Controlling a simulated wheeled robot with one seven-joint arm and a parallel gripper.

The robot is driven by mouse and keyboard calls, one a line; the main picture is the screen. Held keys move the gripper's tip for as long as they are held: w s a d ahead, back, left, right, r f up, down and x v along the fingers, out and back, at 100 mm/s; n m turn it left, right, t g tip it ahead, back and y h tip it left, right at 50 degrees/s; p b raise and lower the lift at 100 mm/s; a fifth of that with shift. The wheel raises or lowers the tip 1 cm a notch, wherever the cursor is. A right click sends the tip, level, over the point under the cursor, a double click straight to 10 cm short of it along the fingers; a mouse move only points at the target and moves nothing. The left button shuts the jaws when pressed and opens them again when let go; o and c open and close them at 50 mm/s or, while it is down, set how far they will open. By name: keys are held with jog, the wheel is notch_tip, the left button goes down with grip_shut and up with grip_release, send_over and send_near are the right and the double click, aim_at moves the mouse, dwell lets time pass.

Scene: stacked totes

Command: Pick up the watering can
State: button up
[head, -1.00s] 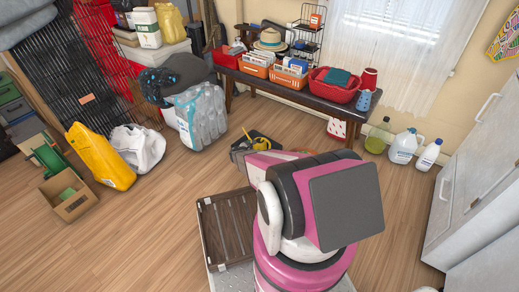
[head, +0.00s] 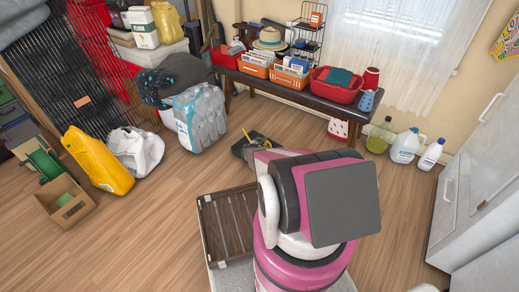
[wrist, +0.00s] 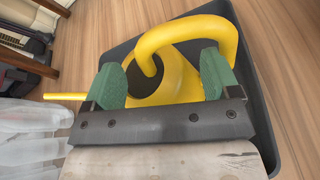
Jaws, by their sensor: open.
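The yellow watering can (wrist: 182,82) lies in a shallow dark grey tote (wrist: 252,78), with its thick curved handle at the top and thin spout pointing left. In the head view only a sliver of the can (head: 245,134) and part of the tote (head: 240,148) show; my arm hides the rest. My gripper (wrist: 161,76) is open, its two green fingers apart on either side of the can's body in the wrist view. I cannot tell whether either finger touches it.
A bench (head: 300,94) with orange bins stands behind. Bottles (head: 404,146) stand by the wall at right. A brown slatted crate (head: 228,222) is beside my base. Floor between is mostly bare.

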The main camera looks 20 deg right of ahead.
jog(key=shift+d, duration=0.1)
grip_shut()
dwell(0.4)
jog(key=shift+r, duration=1.95)
jog(key=w+a+r, duration=0.1)
jog(key=a+r, duration=0.6)
jog(key=a, duration=0.4)
jog(key=shift+w+a, duration=0.25)
jog(key=shift+a, duration=0.05)
jog(key=shift+r, duration=0.1)
